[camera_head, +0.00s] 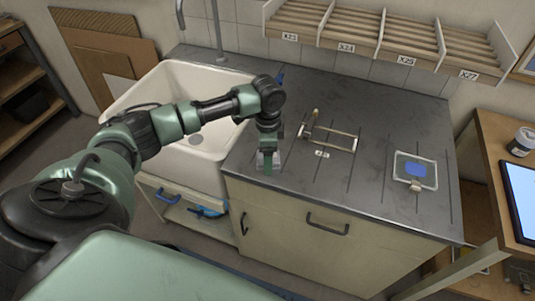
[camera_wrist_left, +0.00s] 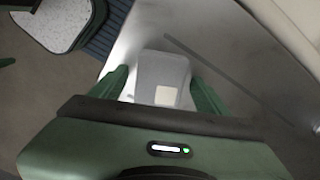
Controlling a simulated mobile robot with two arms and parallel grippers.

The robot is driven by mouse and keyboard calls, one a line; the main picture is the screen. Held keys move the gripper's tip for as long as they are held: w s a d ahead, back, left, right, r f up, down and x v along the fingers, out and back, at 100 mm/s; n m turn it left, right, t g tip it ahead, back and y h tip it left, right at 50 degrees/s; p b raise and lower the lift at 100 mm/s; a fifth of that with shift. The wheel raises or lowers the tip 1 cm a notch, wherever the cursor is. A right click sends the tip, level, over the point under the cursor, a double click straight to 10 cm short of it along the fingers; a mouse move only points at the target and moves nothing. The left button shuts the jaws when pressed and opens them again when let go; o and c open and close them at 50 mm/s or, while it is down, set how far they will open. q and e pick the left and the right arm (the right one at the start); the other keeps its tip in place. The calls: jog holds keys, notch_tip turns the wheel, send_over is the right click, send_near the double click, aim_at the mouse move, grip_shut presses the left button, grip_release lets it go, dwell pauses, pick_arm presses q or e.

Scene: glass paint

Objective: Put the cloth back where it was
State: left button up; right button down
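My left gripper (camera_head: 267,163) points down over the front left of the dark countertop, near the sink. In the left wrist view its two green fingers (camera_wrist_left: 165,92) are spread apart. A flat light grey piece (camera_wrist_left: 165,70) with a small pale square on it lies between them, with narrow gaps at its sides. It may be the cloth; I cannot tell for sure. In the head view it is mostly hidden by the gripper, with a grey part showing beside the fingers. My right gripper is not in view.
A glass panel with blue paint (camera_head: 416,168) lies on the right of the counter. A wooden-handled metal frame (camera_head: 330,138) lies mid-counter. A white sink (camera_head: 180,88) is at left, and labelled racks (camera_head: 390,30) hang behind. The front middle of the countertop is clear.

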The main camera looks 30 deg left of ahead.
pick_arm(q)
jog(key=shift+r, duration=0.1)
notch_tip(320, 180, up, 12)
jog(key=b, duration=0.2)
dwell(0.4)
